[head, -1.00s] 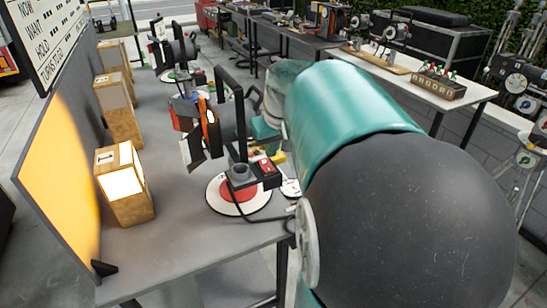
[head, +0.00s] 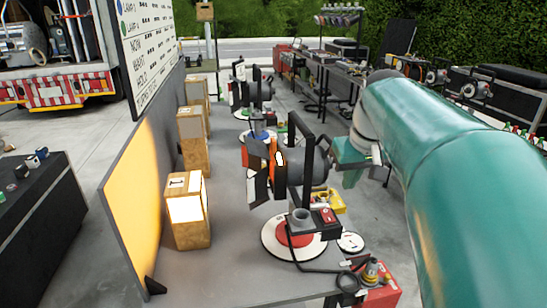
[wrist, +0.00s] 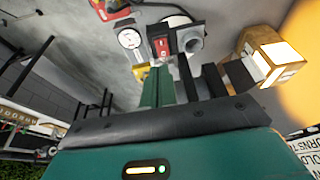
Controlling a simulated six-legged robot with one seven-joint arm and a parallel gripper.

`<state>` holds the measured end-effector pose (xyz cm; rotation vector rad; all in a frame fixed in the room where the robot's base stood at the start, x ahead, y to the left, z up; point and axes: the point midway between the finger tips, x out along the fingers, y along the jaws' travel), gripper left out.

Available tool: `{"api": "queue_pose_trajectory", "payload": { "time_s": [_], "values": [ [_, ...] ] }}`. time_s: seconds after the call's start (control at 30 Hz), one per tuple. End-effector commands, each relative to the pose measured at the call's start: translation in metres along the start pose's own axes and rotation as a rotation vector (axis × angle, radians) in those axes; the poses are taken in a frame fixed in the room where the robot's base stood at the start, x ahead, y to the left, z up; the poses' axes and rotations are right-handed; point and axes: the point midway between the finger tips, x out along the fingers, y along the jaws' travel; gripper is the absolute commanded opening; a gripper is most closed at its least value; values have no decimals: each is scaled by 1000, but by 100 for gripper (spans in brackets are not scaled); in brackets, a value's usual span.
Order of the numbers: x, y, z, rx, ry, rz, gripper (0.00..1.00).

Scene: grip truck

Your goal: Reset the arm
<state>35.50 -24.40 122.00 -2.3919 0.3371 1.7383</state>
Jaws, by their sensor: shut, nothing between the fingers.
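The arm's teal link and part of my gripper show at the right in the head view. In the wrist view my gripper's teal fingers (wrist: 167,88) are together, with nothing held. The lamp has an orange handle and dark flaps and stands over a red and white round base (head: 270,240). Its red switch box (head: 325,217) also shows in the wrist view (wrist: 161,46). I cannot tell whether gripper and lamp touch.
A black case (head: 40,215) stands left; open paving lies between.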

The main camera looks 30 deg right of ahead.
Motion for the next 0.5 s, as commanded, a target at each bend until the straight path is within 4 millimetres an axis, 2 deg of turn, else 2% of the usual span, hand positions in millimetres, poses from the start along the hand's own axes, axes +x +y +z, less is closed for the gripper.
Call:
{"api": "queue_pose_trajectory", "payload": {
  "time_s": [0.17, 0.27, 0.37, 0.5],
  "values": [
    [0, 0, 0, 0, 1, 0, 0],
    [1, -12, 4, -12, 8, -4, 0],
    [6, -44, 15, -44, 26, -16, 0],
    [19, -113, 51, -117, 69, -44, 0]
  ]
}}
